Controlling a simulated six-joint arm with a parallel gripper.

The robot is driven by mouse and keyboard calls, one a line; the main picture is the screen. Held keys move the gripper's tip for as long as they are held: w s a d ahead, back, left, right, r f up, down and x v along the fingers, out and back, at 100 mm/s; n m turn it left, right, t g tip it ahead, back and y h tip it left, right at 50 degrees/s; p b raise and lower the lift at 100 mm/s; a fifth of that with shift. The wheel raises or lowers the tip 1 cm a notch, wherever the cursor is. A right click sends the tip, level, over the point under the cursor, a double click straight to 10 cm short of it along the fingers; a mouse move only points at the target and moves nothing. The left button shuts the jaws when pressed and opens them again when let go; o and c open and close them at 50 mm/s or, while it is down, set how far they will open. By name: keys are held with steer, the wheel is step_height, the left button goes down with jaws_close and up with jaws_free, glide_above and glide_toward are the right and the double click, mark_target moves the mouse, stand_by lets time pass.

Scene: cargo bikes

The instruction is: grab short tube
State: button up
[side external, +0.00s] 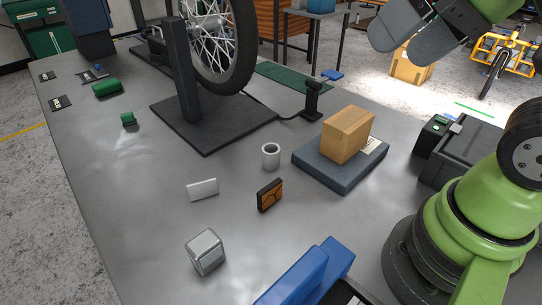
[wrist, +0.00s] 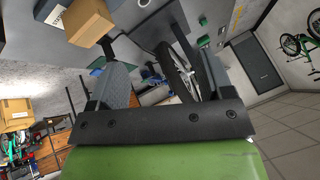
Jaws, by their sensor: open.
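The short tube (side external: 271,156) is a small light grey hollow cylinder. It stands upright on the grey workbench (side external: 150,185) in the side external view, left of the blue-grey scale with a cardboard box on it. I cannot make it out surely in the wrist view. My gripper (side external: 403,43) is high at the top right of the side external view, well away from the tube and partly cut off by the frame. The wrist view shows its two fingers (wrist: 158,72) spread apart with nothing between them.
A cardboard box (side external: 346,134) sits on the scale (side external: 322,168). Near the tube lie an orange-and-black block (side external: 270,194), a white plate (side external: 202,189) and a silver block (side external: 205,252). A wheel (side external: 222,45) on a black stand (side external: 183,85) rises behind. A blue bin (side external: 295,280) is in front.

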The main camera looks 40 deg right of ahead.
steer(key=w+n+g, duration=0.1)
steer(key=w+g, duration=0.1)
steer(key=w, duration=0.6)
steer(key=n+g+h, duration=0.2)
steer(key=g, duration=0.2)
glide_above(271, 149)
steer(key=s, duration=0.2)
step_height(271, 149, down, 15)
steer(key=shift+n+g, duration=0.3)
steer(key=shift+g, duration=0.1)
steer(key=f, duration=0.3)
steer(key=w+f, duration=0.1)
steer(key=f, duration=0.2)
steer(key=w+f, duration=0.1)
steer(key=f, duration=0.2)
steer(key=shift+d+f, duration=0.25)
steer(key=shift+d, duration=0.1)
steer(key=f, duration=0.5)
steer(key=shift+a+f, duration=0.3)
steer(key=shift+f, duration=0.05)
steer(key=shift+c, duration=0.3)
steer(key=c, duration=1.1)
